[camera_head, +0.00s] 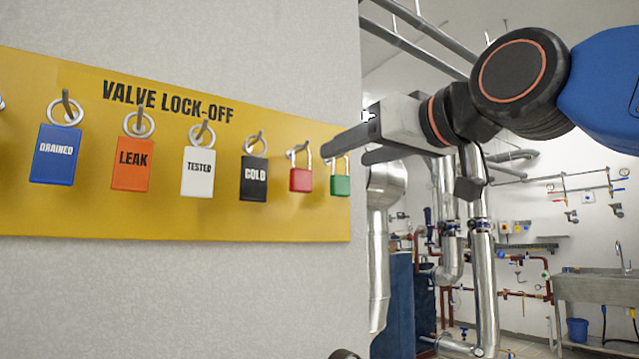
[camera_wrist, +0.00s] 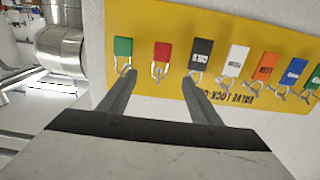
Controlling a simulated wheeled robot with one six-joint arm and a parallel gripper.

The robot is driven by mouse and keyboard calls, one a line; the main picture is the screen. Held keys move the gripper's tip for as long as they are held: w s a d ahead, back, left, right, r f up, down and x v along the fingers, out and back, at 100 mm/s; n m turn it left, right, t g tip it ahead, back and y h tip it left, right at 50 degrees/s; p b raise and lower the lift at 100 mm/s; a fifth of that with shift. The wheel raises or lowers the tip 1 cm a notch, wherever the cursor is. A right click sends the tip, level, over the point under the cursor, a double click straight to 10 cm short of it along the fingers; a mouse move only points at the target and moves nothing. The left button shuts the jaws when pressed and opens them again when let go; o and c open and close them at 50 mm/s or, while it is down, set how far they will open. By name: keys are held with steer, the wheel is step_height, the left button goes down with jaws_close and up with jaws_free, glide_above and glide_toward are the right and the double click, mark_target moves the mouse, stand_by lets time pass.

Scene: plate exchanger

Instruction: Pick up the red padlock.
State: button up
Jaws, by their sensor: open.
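The red padlock (camera_head: 301,180) hangs by its shackle from a hook on the yellow lock-off board (camera_head: 300,226). It hangs between the black COLD tag (camera_head: 254,179) and the green padlock (camera_head: 340,185). My gripper (camera_head: 342,150) is open and empty, close to the board, with its fingers near the red and green padlocks. In the wrist view, which is upside down, the red padlock (camera_wrist: 161,52) lies beyond the fingertips and between their lines. The left finger tip is near the green padlock (camera_wrist: 123,47), and the right one is near the black tag (camera_wrist: 201,47). Contact cannot be told.
White (camera_head: 198,172), orange (camera_head: 132,163) and blue (camera_head: 57,155) tags hang further left on the board. The wall ends just right of the board. Silver pipes (camera_head: 482,260) and a steel sink (camera_head: 600,287) stand behind on the right.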

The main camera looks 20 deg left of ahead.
glide_toward(304, 172)
steer(key=x, duration=0.5)
steer(key=shift+w+a+f, duration=0.1)
steer(key=shift+w, duration=0.1)
steer(key=shift+x, duration=2.85)
steer(key=shift+s, duration=0.15)
steer(key=c, duration=1.2)
steer(key=shift+a+r, duration=0.1)
steer(key=shift+r, duration=1.8)
steer(key=v, duration=1.8)
steer(key=shift+f, duration=0.1)
